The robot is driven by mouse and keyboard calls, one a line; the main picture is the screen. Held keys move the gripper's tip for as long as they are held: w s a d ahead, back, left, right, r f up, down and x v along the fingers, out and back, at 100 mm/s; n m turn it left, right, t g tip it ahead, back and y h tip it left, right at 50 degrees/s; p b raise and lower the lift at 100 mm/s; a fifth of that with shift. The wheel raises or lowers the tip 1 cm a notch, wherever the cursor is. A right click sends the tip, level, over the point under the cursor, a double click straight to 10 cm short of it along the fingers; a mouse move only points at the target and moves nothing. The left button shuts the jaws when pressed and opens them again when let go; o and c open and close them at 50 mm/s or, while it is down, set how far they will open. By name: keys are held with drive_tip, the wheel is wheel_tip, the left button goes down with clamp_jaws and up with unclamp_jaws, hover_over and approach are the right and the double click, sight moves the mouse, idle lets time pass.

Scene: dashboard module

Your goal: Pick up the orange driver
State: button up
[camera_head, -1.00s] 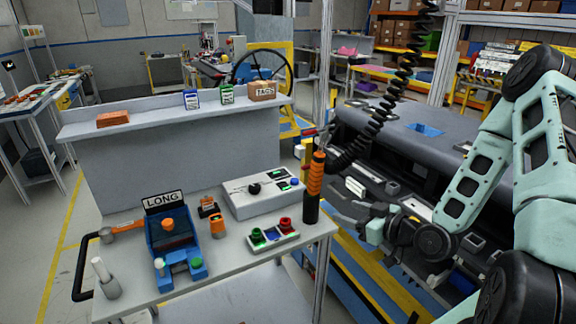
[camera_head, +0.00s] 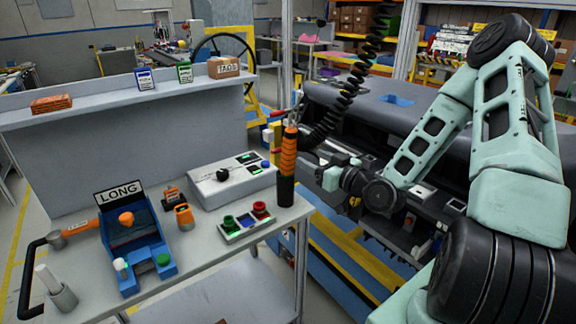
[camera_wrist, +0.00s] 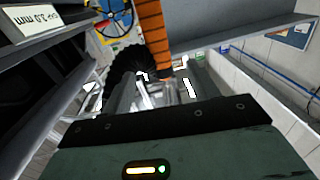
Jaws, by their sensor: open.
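The orange driver (camera_head: 288,160) stands upright at the right edge of the grey workbench, with an orange ribbed grip and a black lower part. My gripper (camera_head: 308,167) is just right of it in the head view, partly hidden behind it, fingers pointing left. In the wrist view the driver's orange grip (camera_wrist: 152,30) runs down from the top to beyond the fingertips. My gripper (camera_wrist: 157,82) is open there and nothing shows held. Whether a finger touches the driver I cannot tell.
A black coiled cable (camera_head: 345,100) hangs right behind the driver. A grey control box (camera_head: 230,183) and a button panel (camera_head: 247,222) lie left of it on the workbench (camera_head: 205,262). A blue LONG holder (camera_head: 133,240) stands further left. A dark dashboard (camera_head: 420,135) lies behind my arm.

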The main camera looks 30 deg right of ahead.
sight(294, 148)
drive_tip(key=w, duration=0.2)
drive_tip(key=w+p, duration=0.1)
drive_tip(key=w, duration=0.2)
drive_tip(key=shift+w+a+r+p, duration=0.15)
drive_tip(key=shift+w+a+p, duration=0.15)
drive_tip(key=w+p, duration=0.2)
drive_tip(key=w, duration=0.2)
drive_tip(key=shift+a, duration=0.15)
drive_tip(key=shift+w+f+p, duration=0.2)
drive_tip(key=shift+w+p, duration=0.15)
drive_tip(key=shift+w, duration=0.3)
drive_tip(key=shift+a, duration=0.1)
clamp_jaws()
